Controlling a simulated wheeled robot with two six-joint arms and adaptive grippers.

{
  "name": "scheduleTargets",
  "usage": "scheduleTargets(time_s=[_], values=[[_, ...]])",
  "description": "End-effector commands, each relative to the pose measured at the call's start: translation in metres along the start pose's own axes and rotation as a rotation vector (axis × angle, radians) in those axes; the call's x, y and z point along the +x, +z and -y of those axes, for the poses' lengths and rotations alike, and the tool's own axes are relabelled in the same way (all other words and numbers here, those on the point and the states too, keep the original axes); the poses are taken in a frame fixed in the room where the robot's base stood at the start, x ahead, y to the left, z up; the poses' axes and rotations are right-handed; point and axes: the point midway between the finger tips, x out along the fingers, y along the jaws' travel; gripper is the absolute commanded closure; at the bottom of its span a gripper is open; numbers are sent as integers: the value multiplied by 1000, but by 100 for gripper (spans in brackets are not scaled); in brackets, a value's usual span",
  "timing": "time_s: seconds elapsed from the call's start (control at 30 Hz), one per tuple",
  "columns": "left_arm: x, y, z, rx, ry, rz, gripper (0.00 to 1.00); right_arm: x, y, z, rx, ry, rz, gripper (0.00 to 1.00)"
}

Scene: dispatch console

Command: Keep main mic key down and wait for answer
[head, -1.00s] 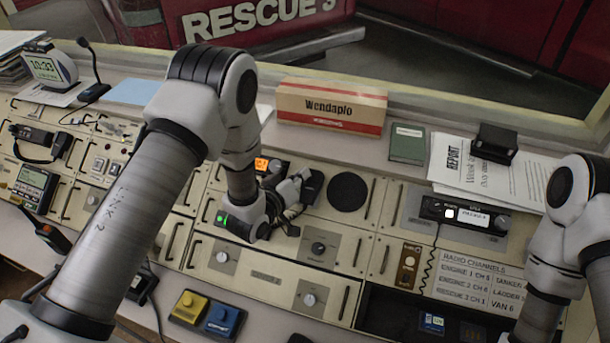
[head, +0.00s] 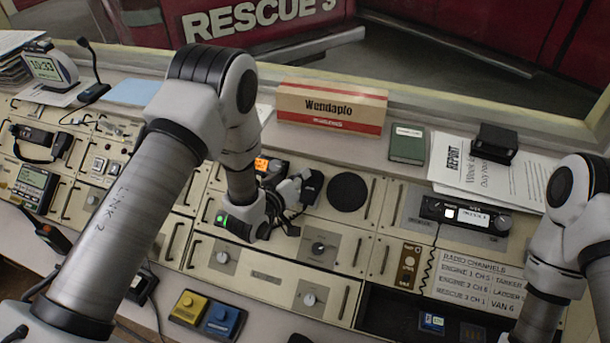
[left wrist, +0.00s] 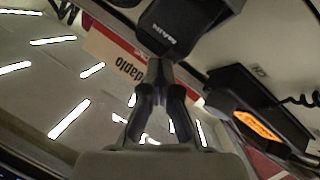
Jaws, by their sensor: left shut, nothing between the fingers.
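The main mic is a black block with the word MAIN on it (left wrist: 178,28), at the top of the left wrist view. In the head view a black mic body (head: 311,187) shows just right of my left gripper (head: 298,186), in front of the round speaker. In the left wrist view the fingers of my left gripper (left wrist: 160,68) are shut with nothing between them. Their tips meet the lower edge of the mic in the picture; I cannot tell whether they press it. The key itself is hidden. My right arm is at the right, its gripper out of view.
A radio with an orange display (head: 268,165) stands behind my left gripper, and shows in the left wrist view (left wrist: 257,127). A Wendaplo box (head: 330,106) is on the ledge. Yellow (head: 189,306) and blue (head: 223,320) buttons are at the front. Another radio (head: 464,216) is at right.

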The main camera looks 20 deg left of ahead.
Motion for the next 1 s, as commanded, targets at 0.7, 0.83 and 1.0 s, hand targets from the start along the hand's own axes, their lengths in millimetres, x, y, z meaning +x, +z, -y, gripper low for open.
scheduleTargets(time_s=[0.7, 0.83, 1.0], values=[[-12, -10, -9, 0, 0, 0, 100, -12, 0, 0, 0, 0, 0, 60], [-20, -17, -16, 0, 0, 1, 100, -21, 0, 0, 0, 0, 0, 60], [-32, -26, -25, 0, -1, 1, 100, -33, 0, 0, 0, 0, 0, 60]])
